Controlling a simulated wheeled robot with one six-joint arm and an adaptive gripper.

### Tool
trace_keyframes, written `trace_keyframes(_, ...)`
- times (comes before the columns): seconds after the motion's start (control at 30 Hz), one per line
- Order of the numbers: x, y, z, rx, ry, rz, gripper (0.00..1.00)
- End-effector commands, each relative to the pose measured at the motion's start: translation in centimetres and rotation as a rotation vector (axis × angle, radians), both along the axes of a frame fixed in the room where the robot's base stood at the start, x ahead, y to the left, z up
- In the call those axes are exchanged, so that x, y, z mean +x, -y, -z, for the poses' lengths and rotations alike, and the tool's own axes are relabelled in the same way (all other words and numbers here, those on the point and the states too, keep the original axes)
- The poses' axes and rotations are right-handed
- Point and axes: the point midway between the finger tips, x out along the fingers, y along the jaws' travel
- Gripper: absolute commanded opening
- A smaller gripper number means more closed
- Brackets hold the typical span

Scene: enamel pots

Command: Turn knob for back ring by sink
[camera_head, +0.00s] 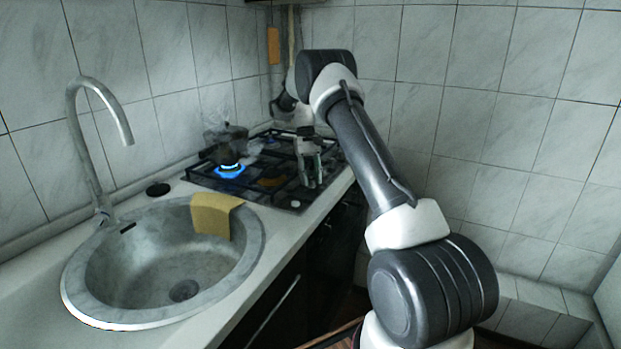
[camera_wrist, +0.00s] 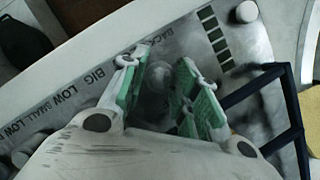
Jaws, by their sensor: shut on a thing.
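The hob (camera_head: 262,185) is a dark cooktop with black grates beside the sink. My gripper (camera_head: 311,176) is low over the hob's front edge. In the wrist view my gripper (camera_wrist: 158,63) has its green-padded fingers on both sides of a round greyish knob (camera_wrist: 157,78), shut on it. Printed words beside it read "BIG", "LOW" and "BACK", partly hidden. Another light knob (camera_wrist: 246,12) stands apart from the fingers. The knob's pointer cannot be made out.
The round sink (camera_head: 150,262) with a curved tap (camera_head: 98,135) lies left of the hob. A yellow cloth (camera_head: 213,212) hangs over the sink's rim. A dark blue grate bar (camera_wrist: 262,84) is close to the right finger in the wrist view. Tiled walls stand behind.

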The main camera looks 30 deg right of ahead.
Motion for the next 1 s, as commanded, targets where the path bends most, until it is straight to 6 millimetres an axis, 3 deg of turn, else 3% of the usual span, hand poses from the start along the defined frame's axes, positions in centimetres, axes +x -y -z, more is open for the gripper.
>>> trace_keyframes(0.5, -0.03, 0.20, -0.04, 0.000, 0.002, 0.342, 0.07)
trace_keyframes(1.0, -0.06, 0.16, -0.03, 0.000, 0.001, 0.408, 0.07)
